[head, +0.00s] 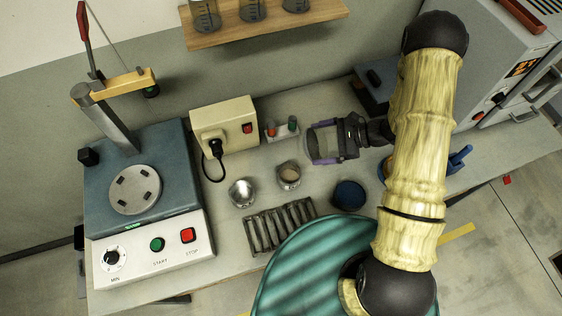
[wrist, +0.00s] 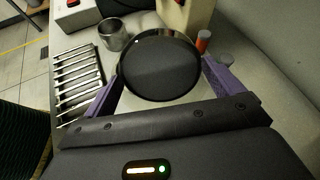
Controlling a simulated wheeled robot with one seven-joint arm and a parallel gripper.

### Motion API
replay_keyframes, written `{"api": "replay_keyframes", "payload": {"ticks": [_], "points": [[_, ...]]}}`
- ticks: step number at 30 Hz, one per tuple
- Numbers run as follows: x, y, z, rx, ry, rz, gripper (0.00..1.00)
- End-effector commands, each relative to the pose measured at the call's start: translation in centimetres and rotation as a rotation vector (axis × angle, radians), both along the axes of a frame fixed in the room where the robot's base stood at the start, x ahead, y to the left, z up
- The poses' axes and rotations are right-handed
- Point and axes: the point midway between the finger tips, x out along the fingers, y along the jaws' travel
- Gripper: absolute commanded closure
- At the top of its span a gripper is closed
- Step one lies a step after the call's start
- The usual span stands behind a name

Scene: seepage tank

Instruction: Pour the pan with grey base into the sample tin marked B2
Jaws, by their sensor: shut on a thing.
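My gripper (head: 322,143) is shut on a round pan, its purple fingers on either side of the rim. The pan (wrist: 160,66) shows a dark grey round face and a shiny rim in the wrist view. It looks tilted; its contents cannot be made out. A metal tin with brownish matter inside (head: 289,175) stands below and left of the gripper. A shiny metal tin (head: 242,192) stands farther left. One metal tin also shows in the wrist view (wrist: 114,35), beside the pan and apart from it. No B2 mark is legible.
A dark blue round dish (head: 349,195) sits on the bench below the gripper. A slotted metal rack (head: 279,225) lies in front of the tins. A beige box with a plug (head: 224,125) and small coloured pegs (head: 282,129) stand behind. A blue-grey machine (head: 143,185) fills the left.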

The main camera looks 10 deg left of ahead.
Motion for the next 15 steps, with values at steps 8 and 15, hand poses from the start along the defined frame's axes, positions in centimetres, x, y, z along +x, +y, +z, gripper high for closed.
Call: {"api": "replay_keyframes", "payload": {"ticks": [8, 15], "points": [[3.8, -11.0, -2.4, 0.000, 0.004, -0.599, 0.35], [4.2, -14.5, -3.1, 0.001, -0.002, -0.759, 0.35]]}}
